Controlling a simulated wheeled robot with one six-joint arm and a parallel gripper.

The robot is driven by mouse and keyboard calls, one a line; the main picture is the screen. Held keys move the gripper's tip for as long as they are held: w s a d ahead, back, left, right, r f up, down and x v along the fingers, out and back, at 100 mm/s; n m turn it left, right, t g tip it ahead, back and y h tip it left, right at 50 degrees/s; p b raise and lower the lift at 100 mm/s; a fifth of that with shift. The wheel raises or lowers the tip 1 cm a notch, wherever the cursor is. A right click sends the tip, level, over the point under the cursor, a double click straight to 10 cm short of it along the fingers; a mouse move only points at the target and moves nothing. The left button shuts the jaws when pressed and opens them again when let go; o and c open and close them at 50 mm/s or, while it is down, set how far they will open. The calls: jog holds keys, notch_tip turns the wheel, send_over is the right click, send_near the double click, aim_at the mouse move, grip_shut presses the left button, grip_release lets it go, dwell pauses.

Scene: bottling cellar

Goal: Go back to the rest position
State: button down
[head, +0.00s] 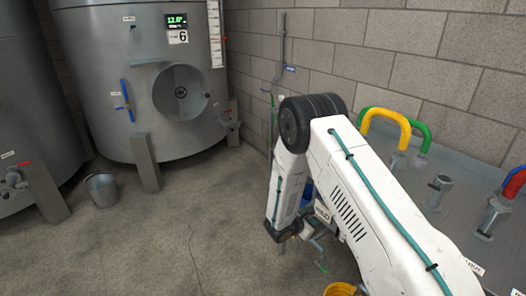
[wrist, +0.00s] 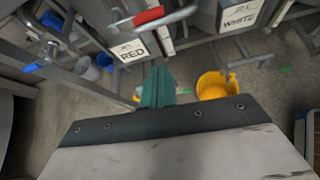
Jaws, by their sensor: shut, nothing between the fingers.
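My gripper shows in the wrist view as teal fingers (wrist: 157,87) pressed together, with nothing between them. They point at the floor area below two labelled outlets. In the head view my white arm rises from the lower right to a black joint and bends down in front of the wall. The fingers cannot be made out there. The wrist view shows a red handle (wrist: 149,16) beyond the fingers, with a RED label (wrist: 130,51) below it and a WHITE label (wrist: 240,17) to the right. A yellow bucket (wrist: 213,86) stands right of the fingers.
A steel tank (head: 150,55) numbered 6 stands at the back, with a blue valve handle (head: 126,100). A grey bucket (head: 102,189) stands on the floor at left. A metal bench (head: 465,185) with yellow hose (head: 386,115) and green hose is at right.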

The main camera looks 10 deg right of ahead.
jog(key=s+d+r+m+g+y, duration=0.1)
jog(key=s+d+r+m+g, duration=0.1)
jog(key=s+r+m+g, duration=1.3)
jog(key=s+a+r+m+t+y, duration=0.3)
jog(key=s+r+t+y, duration=0.1)
jog(key=s+r, duration=0.9)
jog(key=s+a+r+m+t+y, duration=0.4)
jog(key=s+r, duration=0.8)
jog(key=r, duration=0.3)
jog(key=t+y, duration=0.1)
jog(key=t, duration=0.1)
jog(key=shift+s+a+t+y, duration=0.3)
jog(key=shift+s+t, duration=0.05)
jog(key=shift+t, duration=0.05)
jog(key=shift+d, duration=0.1)
